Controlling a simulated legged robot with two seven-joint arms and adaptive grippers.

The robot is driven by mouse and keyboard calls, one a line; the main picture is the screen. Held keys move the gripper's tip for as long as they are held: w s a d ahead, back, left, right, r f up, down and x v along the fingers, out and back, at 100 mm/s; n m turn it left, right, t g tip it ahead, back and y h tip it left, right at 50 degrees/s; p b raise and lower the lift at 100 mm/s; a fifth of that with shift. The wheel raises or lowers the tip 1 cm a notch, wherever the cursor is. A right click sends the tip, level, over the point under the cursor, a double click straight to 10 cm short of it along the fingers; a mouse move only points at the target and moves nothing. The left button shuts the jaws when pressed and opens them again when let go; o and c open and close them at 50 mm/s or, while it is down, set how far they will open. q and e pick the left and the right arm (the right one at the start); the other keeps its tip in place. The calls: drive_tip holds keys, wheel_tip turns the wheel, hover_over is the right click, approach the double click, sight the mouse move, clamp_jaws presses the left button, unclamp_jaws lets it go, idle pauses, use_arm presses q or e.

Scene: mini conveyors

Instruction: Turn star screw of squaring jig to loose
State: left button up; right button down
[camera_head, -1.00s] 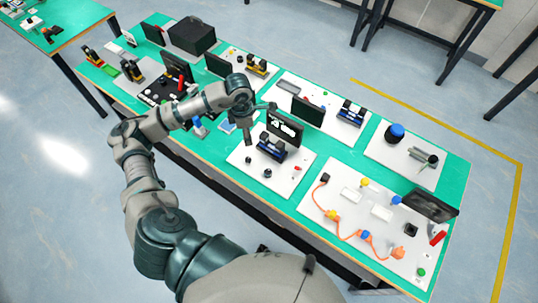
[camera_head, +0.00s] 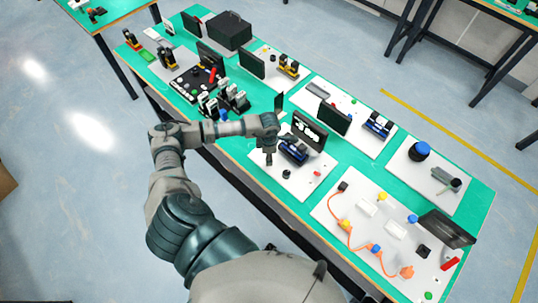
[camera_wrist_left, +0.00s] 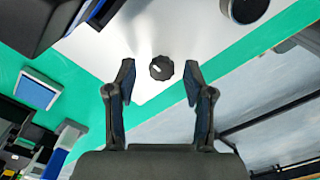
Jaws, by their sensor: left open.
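A small dark star-shaped knob with a white mark, the star screw (camera_wrist_left: 161,68), sits on a white panel. My left gripper (camera_wrist_left: 161,85) is open, with one finger on each side of the knob and a gap on both sides. In the head view my left gripper (camera_head: 268,160) points down over the left part of the white panel (camera_head: 262,181), and the star screw is hidden there. A blue and black device, perhaps the squaring jig (camera_head: 294,149), stands on the panel just right of the gripper. My right gripper is not in view.
A second dark knob (camera_head: 287,174) and a small red part (camera_head: 317,174) are on the same panel. A black screen (camera_head: 309,131) stands behind the device. A panel with an orange cable (camera_head: 357,243) lies to the right. Green table surface shows around the panels.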

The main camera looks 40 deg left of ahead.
use_arm(q)
drive_tip(key=shift+f, duration=0.2)
drive_tip(key=shift+c, duration=0.3)
clamp_jaws()
